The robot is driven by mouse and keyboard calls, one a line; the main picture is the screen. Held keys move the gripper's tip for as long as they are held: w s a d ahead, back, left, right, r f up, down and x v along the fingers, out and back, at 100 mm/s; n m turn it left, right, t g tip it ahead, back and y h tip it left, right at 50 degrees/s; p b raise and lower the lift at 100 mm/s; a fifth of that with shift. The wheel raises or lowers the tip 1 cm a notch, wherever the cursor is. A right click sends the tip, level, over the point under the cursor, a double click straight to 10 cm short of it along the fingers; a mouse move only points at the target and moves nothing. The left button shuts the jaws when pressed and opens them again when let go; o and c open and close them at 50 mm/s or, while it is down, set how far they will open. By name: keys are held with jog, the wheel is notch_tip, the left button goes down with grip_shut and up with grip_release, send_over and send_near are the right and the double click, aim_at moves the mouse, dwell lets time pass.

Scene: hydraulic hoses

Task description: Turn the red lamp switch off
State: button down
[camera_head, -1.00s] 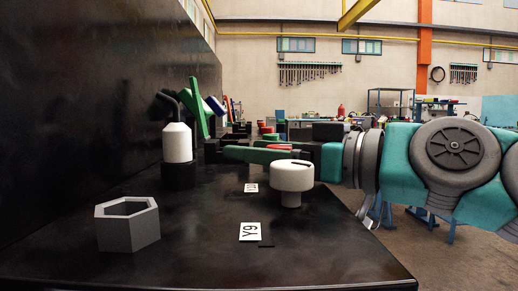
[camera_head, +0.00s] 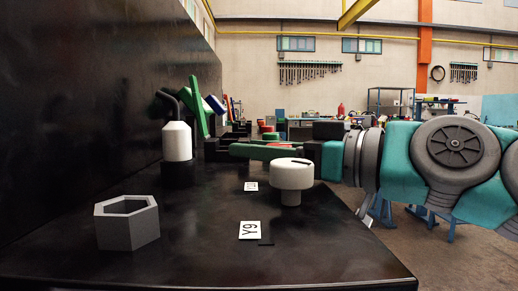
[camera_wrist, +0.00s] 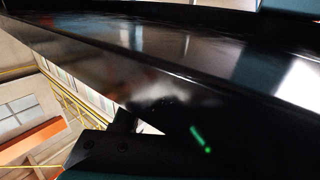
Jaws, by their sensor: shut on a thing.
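My gripper (camera_head: 238,150) reaches in from the right at the end of my teal arm, low over the black bench, behind the white round knob. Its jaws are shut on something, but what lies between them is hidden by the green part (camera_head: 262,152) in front. I cannot make out the red lamp switch clearly. Small red and green round pieces (camera_head: 268,134) show just behind the gripper; I cannot tell whether one is the switch. The wrist view shows a blurred dark glossy surface and a small green glow (camera_wrist: 200,138), with no clear switch.
A dark wall (camera_head: 80,110) stands left. The bench's front middle is clear.

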jog(key=shift+g, duration=0.3)
jog(key=shift+s+a+n+g+y, duration=0.1)
jog(key=shift+s+n+g+y, duration=0.1)
jog(key=shift+n+g+y, duration=0.5)
jog(key=shift+c, duration=2.2)
grip_release()
jog(key=shift+b+v, duration=0.5)
jog(key=shift+v, duration=3.4)
